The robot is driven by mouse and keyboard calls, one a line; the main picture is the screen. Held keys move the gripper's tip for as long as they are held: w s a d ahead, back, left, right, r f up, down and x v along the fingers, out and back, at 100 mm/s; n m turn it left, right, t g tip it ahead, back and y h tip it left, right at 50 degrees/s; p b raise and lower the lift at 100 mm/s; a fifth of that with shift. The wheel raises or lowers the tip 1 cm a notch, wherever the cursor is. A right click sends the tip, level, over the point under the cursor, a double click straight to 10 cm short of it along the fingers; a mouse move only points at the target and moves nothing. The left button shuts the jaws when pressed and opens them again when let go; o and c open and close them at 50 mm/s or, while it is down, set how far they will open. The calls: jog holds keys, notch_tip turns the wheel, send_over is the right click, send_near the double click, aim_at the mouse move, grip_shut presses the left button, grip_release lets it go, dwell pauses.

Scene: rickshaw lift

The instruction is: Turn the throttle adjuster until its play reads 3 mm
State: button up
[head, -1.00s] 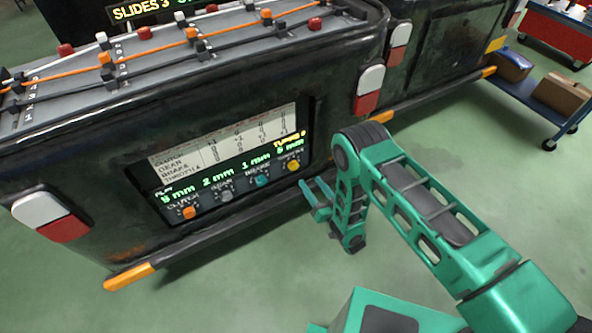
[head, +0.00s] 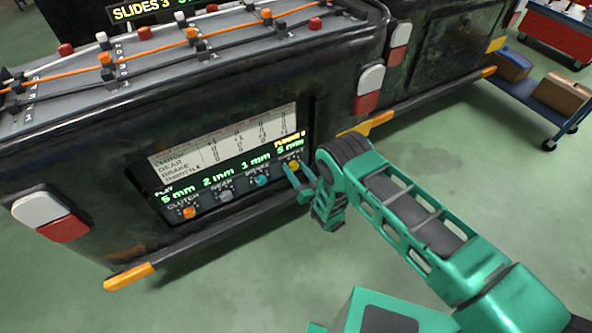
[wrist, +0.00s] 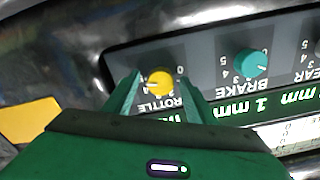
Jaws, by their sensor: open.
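The throttle adjuster is a yellow knob (head: 292,166) at the right end of the dial row in the head view. In the wrist view the yellow knob (wrist: 159,82) sits between my two fingertips, with a small gap visible on each side. My gripper (head: 299,177) is open in front of the panel at this knob; it also shows in the wrist view (wrist: 160,92). The play readout (head: 228,173) shows 5 mm, 2 mm, 1 mm and 5 mm from left to right, the last above the throttle knob. The wrist view hides most of the throttle's readout behind my gripper.
The teal brake knob (head: 261,180) is next to the throttle, then the grey gear knob (head: 226,195) and orange clutch knob (head: 189,212). A printed table (head: 225,143) lies above the readouts. An orange bumper piece (head: 368,124) is to the right.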

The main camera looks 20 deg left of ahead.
jog(key=shift+w, duration=0.1)
jog(key=c, duration=1)
jog(key=shift+c, duration=0.2)
jog(key=shift+n, duration=0.3)
jog(key=n, duration=0.2)
jog(key=shift+f+n, duration=0.1)
jog(key=shift+n, duration=0.2)
jog(key=n, duration=0.4)
jog(key=shift+d+n, duration=0.1)
jog(key=shift+n, duration=0.2)
jog(key=n, duration=0.4)
jog(key=shift+n, duration=1.9)
jog(key=shift+f, duration=0.1)
